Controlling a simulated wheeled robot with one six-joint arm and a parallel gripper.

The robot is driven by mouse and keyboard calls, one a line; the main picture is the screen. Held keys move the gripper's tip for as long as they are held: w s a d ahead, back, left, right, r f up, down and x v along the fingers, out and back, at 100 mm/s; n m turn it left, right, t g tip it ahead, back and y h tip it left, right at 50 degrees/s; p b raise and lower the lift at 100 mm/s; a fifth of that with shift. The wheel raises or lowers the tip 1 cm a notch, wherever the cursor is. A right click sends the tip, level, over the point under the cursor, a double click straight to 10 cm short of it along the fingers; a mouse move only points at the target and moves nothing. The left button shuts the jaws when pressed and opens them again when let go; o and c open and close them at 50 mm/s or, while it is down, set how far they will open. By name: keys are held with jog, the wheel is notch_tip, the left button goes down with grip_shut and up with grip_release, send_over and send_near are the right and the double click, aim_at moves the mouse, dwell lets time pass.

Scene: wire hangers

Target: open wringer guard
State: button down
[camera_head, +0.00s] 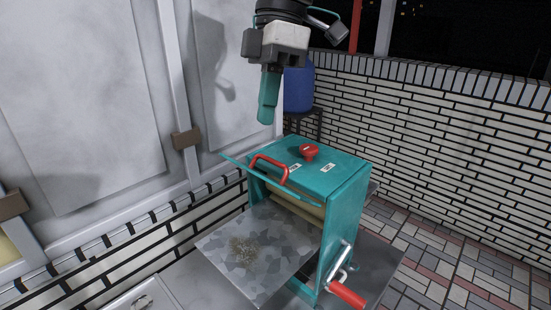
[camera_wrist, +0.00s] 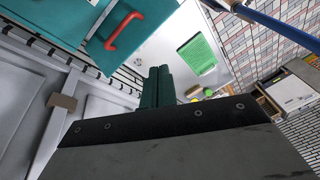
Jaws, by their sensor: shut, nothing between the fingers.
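The teal wringer (camera_head: 345,195) stands in the middle of the head view. Its teal guard (camera_head: 233,160) juts outward from the upper front edge, with a red bar handle (camera_head: 270,163) on it. A pale roller (camera_head: 300,206) shows beneath the guard. In the wrist view the guard (camera_wrist: 95,45) and its red handle (camera_wrist: 122,32) are at upper left. My gripper (camera_head: 266,118) hangs above the guard and handle, apart from them, its teal fingers pointing down. It is shut and empty; the fingertips also show in the wrist view (camera_wrist: 159,72).
A red knob (camera_head: 309,152) rises from the wringer's top. A red-handled crank (camera_head: 345,293) sticks out at lower right. A metal tray (camera_head: 262,240) extends in front of the roller. A grey panelled wall (camera_head: 90,100) is close on the left. A blue barrel (camera_head: 298,88) stands behind.

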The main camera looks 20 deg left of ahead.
jog(key=f+n, duration=0.1)
jog(key=f, duration=0.2)
jog(key=w+f+n+t, duration=0.1)
jog(key=f+n, duration=0.1)
jog(key=f, duration=0.2)
jog(key=w+f+n+t, duration=0.1)
jog(key=f+n, duration=0.1)
jog(key=f, duration=0.1)
jog(key=shift+d+f, duration=0.2)
jog(key=shift+f, duration=0.05)
dwell(0.4)
jog(key=shift+w+d+r+g, duration=0.15)
jog(key=shift+w+g, duration=0.1)
jog(key=shift+g, duration=0.05)
